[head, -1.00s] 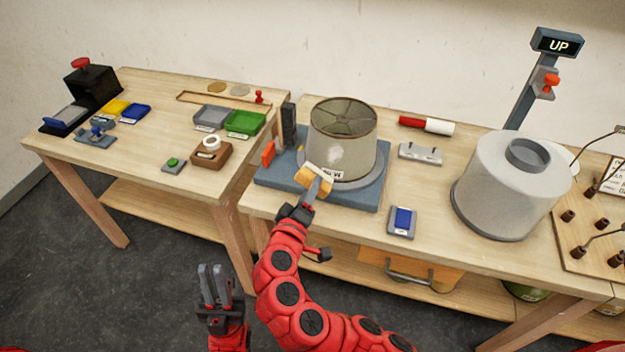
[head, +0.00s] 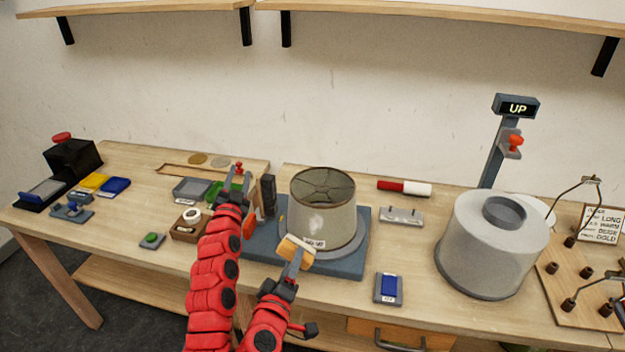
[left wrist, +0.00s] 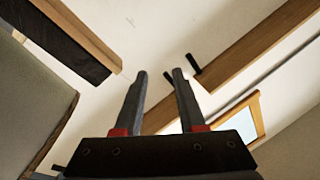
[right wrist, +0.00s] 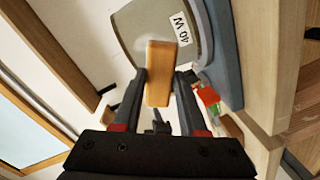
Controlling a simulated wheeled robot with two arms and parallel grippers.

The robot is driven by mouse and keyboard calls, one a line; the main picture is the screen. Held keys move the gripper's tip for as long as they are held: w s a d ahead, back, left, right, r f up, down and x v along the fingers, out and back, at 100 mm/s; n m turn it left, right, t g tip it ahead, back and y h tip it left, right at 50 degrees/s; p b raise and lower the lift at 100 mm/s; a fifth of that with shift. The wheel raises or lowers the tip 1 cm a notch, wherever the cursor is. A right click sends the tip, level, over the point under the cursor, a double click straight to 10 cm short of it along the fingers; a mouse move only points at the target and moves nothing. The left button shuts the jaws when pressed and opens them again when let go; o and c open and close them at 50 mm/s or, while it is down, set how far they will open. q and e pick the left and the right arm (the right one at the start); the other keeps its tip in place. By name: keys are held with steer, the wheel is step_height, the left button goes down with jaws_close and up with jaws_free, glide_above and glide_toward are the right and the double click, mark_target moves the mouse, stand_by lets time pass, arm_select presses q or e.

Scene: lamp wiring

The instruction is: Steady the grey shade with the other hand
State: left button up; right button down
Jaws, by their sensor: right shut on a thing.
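The grey shade (head: 318,218) stands upright on a blue-grey base (head: 352,262), its open top showing a spoked ring. It has a pale smudge and a label on its front; the label reads "40 W" in the right wrist view (right wrist: 181,28). My right gripper (head: 293,264) is shut on a tan block (head: 297,248), held at the shade's lower front; whether it touches is unclear. The block also shows in the right wrist view (right wrist: 160,72). My left gripper (head: 238,176) is raised left of the shade, apart from it. Its fingers are open and empty in the left wrist view (left wrist: 160,75).
A dark post (head: 268,195) stands on the base between my left gripper and the shade. A red-and-white marker (head: 404,188) and a grey block (head: 402,216) lie right of it. A large pale drum (head: 490,250) stands further right.

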arm_select(q)
steer(key=w+d+r+m+g+h, duration=0.2)
steer(key=d+m+g+h, duration=0.35)
steer(key=d, duration=0.45)
steer(key=s+d+m+g+h, duration=0.2)
steer(key=s+d+m+g, duration=0.6)
steer(key=s+d+m, duration=0.1)
steer(key=x, duration=1.1)
steer(key=shift+r, duration=0.2)
steer(key=shift+w+d+n, duration=0.1)
steer(key=shift+d+n, duration=0.05)
steer(key=shift+n, duration=0.1)
steer(key=shift+c, duration=0.3)
steer(key=shift+f, duration=0.1)
jaws_close()
stand_by(2.2)
